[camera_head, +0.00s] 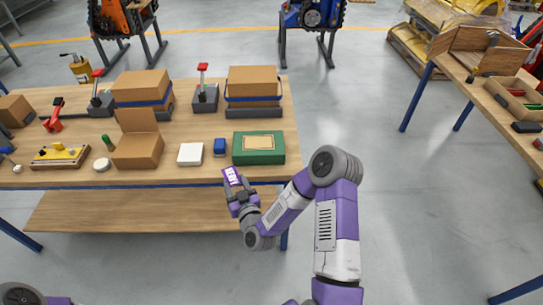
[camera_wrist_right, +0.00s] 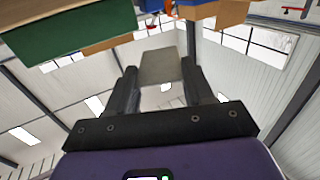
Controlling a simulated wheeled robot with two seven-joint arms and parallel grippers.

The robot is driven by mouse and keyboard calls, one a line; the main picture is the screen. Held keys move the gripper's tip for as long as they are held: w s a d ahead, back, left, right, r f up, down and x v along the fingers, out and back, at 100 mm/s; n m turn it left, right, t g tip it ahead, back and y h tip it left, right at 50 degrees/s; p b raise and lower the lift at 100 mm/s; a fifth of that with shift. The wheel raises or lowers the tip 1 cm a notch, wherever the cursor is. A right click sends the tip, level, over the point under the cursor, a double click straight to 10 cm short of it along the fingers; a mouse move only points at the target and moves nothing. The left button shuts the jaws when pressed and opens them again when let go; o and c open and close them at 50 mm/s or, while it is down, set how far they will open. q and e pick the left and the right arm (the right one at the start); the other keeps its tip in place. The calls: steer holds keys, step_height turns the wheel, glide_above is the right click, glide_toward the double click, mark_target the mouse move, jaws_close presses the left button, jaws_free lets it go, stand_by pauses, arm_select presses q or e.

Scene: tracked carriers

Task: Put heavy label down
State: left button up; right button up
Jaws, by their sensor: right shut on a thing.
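The heavy label (camera_head: 232,176) is a small purple-and-white tag with lettering, in the head view at the front edge of the left table. My right gripper (camera_head: 239,192) is shut on it and holds it up just in front of the table's edge, near the green box. In the right wrist view the label shows as a plain grey-beige plate (camera_wrist_right: 161,66) between the two dark fingers of my right gripper (camera_wrist_right: 162,84). My left gripper is out of view; only part of the left arm shows at the bottom left.
The wooden table (camera_head: 210,177) bears a green box (camera_head: 258,158), a white block (camera_head: 190,154), a small blue item (camera_head: 220,147), an open carton (camera_head: 138,151) and strapped cartons (camera_head: 253,81). A lower shelf (camera_head: 130,215) lies beneath. Another table (camera_head: 490,84) stands right, across clear floor.

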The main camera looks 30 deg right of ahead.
steer(key=w+d+r+m+g+h, duration=0.2)
steer(key=w+d+r+m+h, duration=0.3)
steer(key=d+r, duration=0.55)
steer(key=shift+h, duration=0.7)
steer(key=f+b, duration=0.1)
steer(key=f, duration=0.3)
steer(key=d+f+b, duration=0.1)
steer(key=f, duration=0.2)
steer(key=f+b, duration=0.1)
steer(key=f, duration=0.3)
steer(key=shift+d+f, duration=0.3)
steer(key=shift+r, duration=0.1)
steer(key=shift+f+b, duration=0.35)
steer(key=shift+b, duration=0.05)
steer(key=o, duration=1)
steer(key=shift+r, duration=0.1)
